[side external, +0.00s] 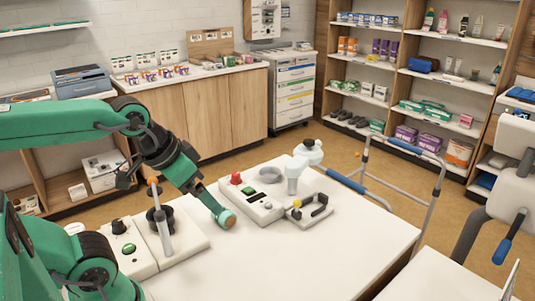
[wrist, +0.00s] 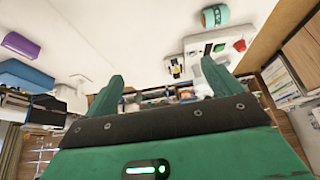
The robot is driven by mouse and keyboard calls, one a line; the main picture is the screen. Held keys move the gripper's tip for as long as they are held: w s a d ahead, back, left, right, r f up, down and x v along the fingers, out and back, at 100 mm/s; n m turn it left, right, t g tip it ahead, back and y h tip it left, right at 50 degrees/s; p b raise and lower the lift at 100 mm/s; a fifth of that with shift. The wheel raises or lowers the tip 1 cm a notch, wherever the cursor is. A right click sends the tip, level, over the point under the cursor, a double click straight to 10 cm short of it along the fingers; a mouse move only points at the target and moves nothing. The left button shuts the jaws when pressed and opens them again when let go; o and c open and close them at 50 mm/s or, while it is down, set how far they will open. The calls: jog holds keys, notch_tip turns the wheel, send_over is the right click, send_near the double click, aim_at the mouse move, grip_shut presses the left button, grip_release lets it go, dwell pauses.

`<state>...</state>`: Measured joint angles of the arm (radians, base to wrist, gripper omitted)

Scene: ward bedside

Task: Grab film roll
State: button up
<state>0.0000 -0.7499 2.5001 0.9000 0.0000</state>
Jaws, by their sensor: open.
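I cannot tell the exact gap between fingers and roll.
A white device with a red button (side external: 262,206) stands just right of the roll. A white base with a dark cup and upright rod (side external: 145,247) stands to the left. The table's front (side external: 290,265) is clear. A walker frame (side external: 400,190) stands beyond the table.

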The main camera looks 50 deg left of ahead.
jog(key=n+g, duration=0.1)
jog(key=g, duration=0.4)
send_over(226, 209)
jog(key=f, duration=1.5)
jog(key=shift+d, duration=0.25)
jog(key=shift+a+f+g, duration=0.3)
jog(key=shift+a+f, duration=0.1)
jog(key=shift+f, duration=0.2)
jog(key=shift+f, duration=0.15)
jog(key=shift+w+f, duration=0.15)
jog(key=shift+f, duration=3.6)
